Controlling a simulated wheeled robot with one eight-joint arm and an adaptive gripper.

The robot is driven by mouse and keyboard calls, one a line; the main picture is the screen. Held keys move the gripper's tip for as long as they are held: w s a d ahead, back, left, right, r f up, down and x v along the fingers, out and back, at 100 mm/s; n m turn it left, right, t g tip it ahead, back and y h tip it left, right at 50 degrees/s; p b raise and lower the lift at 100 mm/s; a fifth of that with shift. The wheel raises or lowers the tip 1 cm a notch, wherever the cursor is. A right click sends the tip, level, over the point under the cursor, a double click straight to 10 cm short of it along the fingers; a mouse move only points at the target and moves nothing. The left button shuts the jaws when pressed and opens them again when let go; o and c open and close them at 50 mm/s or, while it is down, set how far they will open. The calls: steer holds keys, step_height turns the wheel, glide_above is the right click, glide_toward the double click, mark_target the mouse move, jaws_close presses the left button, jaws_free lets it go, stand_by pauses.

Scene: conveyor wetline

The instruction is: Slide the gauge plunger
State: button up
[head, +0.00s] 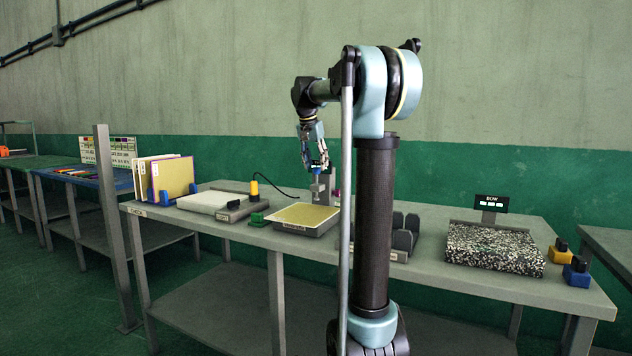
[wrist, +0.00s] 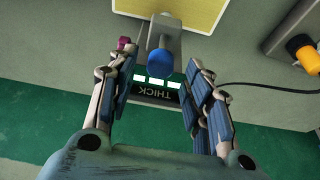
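The thickness gauge has a grey post (wrist: 163,25) with a round blue knob (wrist: 160,62), seen in the wrist view. A dark display marked THICK (wrist: 166,93) with several lit white segments lies beyond it. In the head view the grey gauge (head: 321,190) stands behind the yellow-topped plate. My gripper (head: 313,158) points down just above it. In the wrist view my gripper (wrist: 160,65) is open, its fingers on either side of the blue knob, with gaps visible on both sides. I cannot tell how deep the knob sits between the fingers.
A yellow-topped plate (head: 291,214) lies at the table's front. A small magenta knob (wrist: 123,43) is close to the left finger. A yellow-and-black part (head: 254,190) with a cable stands left.

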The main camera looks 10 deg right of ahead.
steer(key=v, duration=0.4)
steer(key=shift+s+a, duration=0.1)
steer(key=shift+s, duration=0.05)
stand_by(0.4)
